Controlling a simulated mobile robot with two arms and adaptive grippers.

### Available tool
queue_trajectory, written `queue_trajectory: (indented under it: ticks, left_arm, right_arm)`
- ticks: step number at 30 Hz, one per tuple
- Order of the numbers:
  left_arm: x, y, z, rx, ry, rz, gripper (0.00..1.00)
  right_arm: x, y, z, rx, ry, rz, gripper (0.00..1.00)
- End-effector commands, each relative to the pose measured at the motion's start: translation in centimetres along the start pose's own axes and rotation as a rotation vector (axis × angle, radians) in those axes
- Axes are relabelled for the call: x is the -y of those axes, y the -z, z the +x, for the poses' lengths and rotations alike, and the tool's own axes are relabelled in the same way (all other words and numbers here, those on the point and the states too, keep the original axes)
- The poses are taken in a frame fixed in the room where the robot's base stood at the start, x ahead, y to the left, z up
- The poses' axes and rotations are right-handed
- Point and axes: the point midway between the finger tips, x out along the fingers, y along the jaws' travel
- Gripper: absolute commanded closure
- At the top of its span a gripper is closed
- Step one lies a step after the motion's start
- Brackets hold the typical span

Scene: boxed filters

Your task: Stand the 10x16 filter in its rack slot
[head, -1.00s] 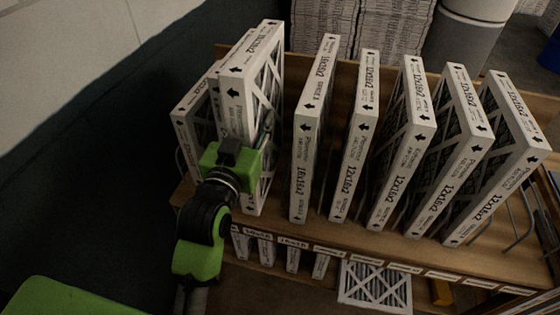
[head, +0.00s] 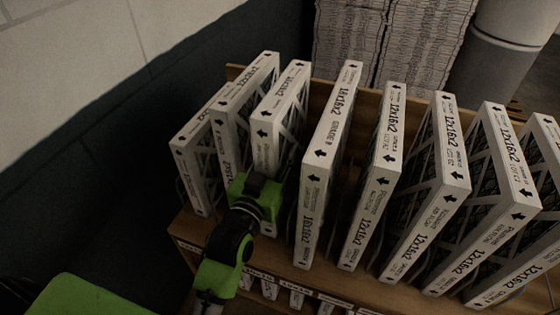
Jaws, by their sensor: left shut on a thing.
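The filter in my left gripper (head: 266,180) is a white-edged panel (head: 264,143) with a black arrow and a partly legible size label. It is upright between its neighbours in the head view. The gripper is shut on its near edge, low down, and hides part of it. I cannot tell whether its bottom rests on the rack (head: 340,292). My right gripper is not in view.
Two filters stand close on the left, a short one (head: 190,168) and a taller one (head: 228,150). A 16x16x2 filter (head: 314,185) is close on the right, with several 12x16x2 filters (head: 372,190) beyond. Stacked sheets (head: 350,40) and a grey bin (head: 500,45) are behind.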

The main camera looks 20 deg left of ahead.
Motion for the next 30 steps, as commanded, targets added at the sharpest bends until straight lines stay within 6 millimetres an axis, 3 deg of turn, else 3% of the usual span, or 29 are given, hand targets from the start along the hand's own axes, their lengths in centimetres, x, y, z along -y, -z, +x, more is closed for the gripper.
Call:
queue_trajectory:
  ticks: [4,9,17,18,19,30]
  left_arm:
    - [0.0,-2.2,0.0,0.003,0.000,0.000,0.94]
    - [0.0,-2.6,0.0,-0.001,0.000,-0.001,0.94]
    - [0.0,-3.0,0.0,0.000,0.000,0.000,0.94]
    - [0.0,-2.9,0.0,0.001,0.000,0.000,0.59]
    - [0.0,-2.9,0.0,0.001,0.000,0.000,0.53]
    - [0.0,-2.7,0.0,0.001,0.000,0.000,0.53]
  right_arm:
    - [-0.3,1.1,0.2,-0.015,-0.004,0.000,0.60]
    - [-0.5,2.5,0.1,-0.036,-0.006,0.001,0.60]
    - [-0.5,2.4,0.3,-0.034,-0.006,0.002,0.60]
    - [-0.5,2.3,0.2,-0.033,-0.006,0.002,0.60]
    - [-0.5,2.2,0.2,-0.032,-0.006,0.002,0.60]
    - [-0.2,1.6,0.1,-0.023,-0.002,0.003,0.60]
